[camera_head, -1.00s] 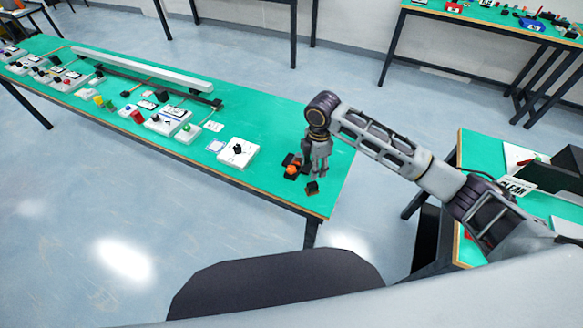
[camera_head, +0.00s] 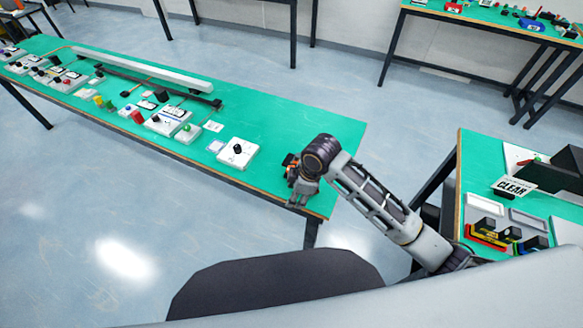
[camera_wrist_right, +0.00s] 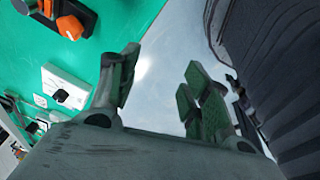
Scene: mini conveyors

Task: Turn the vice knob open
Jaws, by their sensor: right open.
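The small black vice (camera_head: 289,159) stands near the right end of the long green table, mostly hidden behind my right gripper and wrist in the head view. In the right wrist view, the vice (camera_wrist_right: 84,12) is at the top left, with an orange rounded part (camera_wrist_right: 70,27) that looks like its knob. My right gripper (camera_head: 299,199) is over the table's front edge, just in front of the vice. In the wrist view its fingers (camera_wrist_right: 160,88) are apart, with nothing between them, and the vice lies outside them. My left gripper is not in view.
A white box with a black knob (camera_head: 238,152) stands left of the vice on the green table (camera_head: 325,130). Several switch boxes and a white conveyor bar (camera_head: 140,67) lie farther left. Another green table with a CLEAR sign (camera_head: 515,187) is at the right.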

